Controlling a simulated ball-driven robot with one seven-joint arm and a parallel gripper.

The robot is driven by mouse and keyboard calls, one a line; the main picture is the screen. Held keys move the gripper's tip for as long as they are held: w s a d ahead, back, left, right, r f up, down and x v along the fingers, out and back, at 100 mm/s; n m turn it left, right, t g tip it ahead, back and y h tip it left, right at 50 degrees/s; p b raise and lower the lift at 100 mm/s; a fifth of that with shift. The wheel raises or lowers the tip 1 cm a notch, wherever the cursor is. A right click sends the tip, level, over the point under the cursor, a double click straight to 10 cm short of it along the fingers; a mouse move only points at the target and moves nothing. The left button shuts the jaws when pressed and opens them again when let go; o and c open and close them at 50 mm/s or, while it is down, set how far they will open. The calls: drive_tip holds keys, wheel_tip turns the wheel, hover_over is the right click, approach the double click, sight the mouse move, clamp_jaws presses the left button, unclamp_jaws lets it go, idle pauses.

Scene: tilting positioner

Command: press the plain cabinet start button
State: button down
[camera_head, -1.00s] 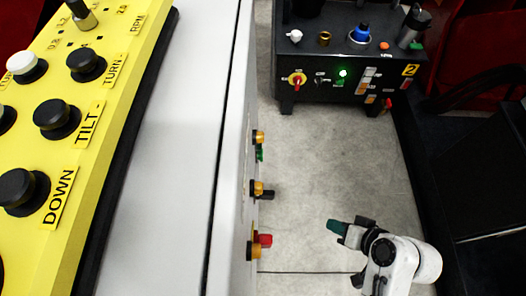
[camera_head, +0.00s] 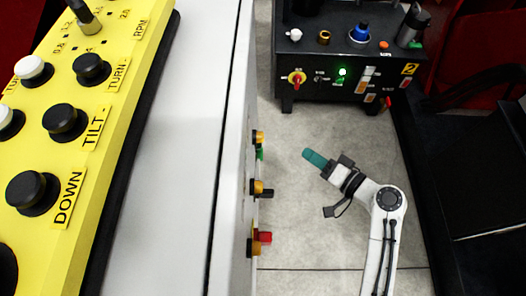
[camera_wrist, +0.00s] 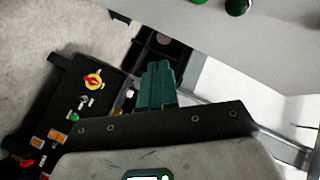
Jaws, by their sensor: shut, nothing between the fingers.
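The light grey cabinet (camera_head: 170,150) has a column of buttons on its right face. My gripper (camera_head: 306,153) has teal fingers, shut and empty, pointing left toward the green button with a clear gap. The fingers show in the wrist view (camera_wrist: 158,66), with a green button (camera_wrist: 238,5) cut off at the top edge.
A dark control box (camera_head: 330,90) at the back carries a lit green button (camera_head: 342,72) and a red-yellow switch (camera_head: 297,78). A yellow panel (camera_head: 75,110) with black knobs is at the left. Grey floor (camera_head: 310,225) lies open between the cabinet and my arm.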

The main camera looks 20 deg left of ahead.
drive_tip(key=s+a+p, duration=0.1)
drive_tip(key=s+a, duration=0.1)
drive_tip(key=a, duration=0.6)
drive_tip(key=shift+s, duration=0.2)
drive_tip(key=shift+a, duration=0.15)
idle(1.8)
drive_tip(key=shift+s+a, duration=0.1)
drive_tip(key=shift+a, duration=0.2)
drive_tip(key=shift+s+a+p, duration=0.15)
drive_tip(key=shift+a+p, duration=0.15)
drive_tip(key=shift+a, duration=0.15)
idle(1.0)
drive_tip(key=shift+d, duration=0.15)
drive_tip(key=shift+w+d, duration=0.25)
drive_tip(key=shift+d, duration=0.45)
drive_tip(key=shift+d, duration=0.1)
drive_tip(key=shift+w+d+b, duration=0.25)
drive_tip(key=shift+d, duration=0.5)
drive_tip(key=shift+w+d+b, duration=0.2)
drive_tip(key=shift+d+b, duration=0.05)
drive_tip(key=shift+d, duration=0.55)
drive_tip(key=shift+w+d+b, duration=0.25)
drive_tip(key=shift+d, duration=0.5)
